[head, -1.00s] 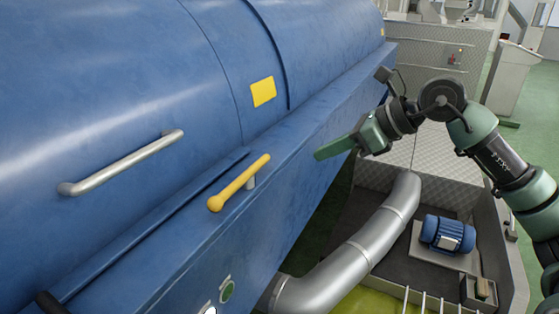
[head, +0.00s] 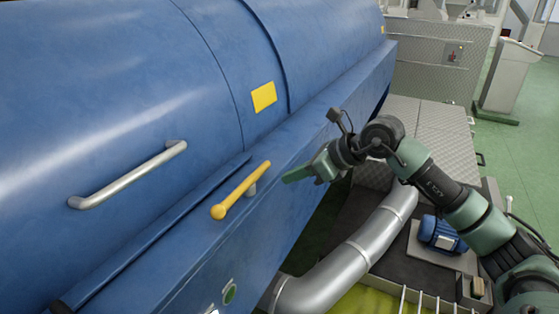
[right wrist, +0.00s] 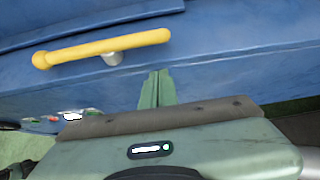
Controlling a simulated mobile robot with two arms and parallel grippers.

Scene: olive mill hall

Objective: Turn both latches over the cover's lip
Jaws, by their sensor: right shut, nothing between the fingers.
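A yellow latch (head: 240,192) with a round knob at its near end sits on a grey stub on the blue machine's front ledge. It lies roughly along the lip (head: 180,222) of the blue cover (head: 110,110), beside the lip and not across it. It also shows in the right wrist view (right wrist: 85,50). I make out only this one latch. My right gripper (head: 287,178) is shut and empty, to the right of the latch's far end and apart from it. In the right wrist view its closed fingers (right wrist: 155,88) point toward the ledge below the latch. My left gripper is out of view.
A silver grab bar (head: 130,177) stands off the cover. A green button (head: 229,293) is on the front panel below. A silver pipe (head: 350,260) and a blue motor (head: 440,235) lie low to the right. The air around the latch is clear.

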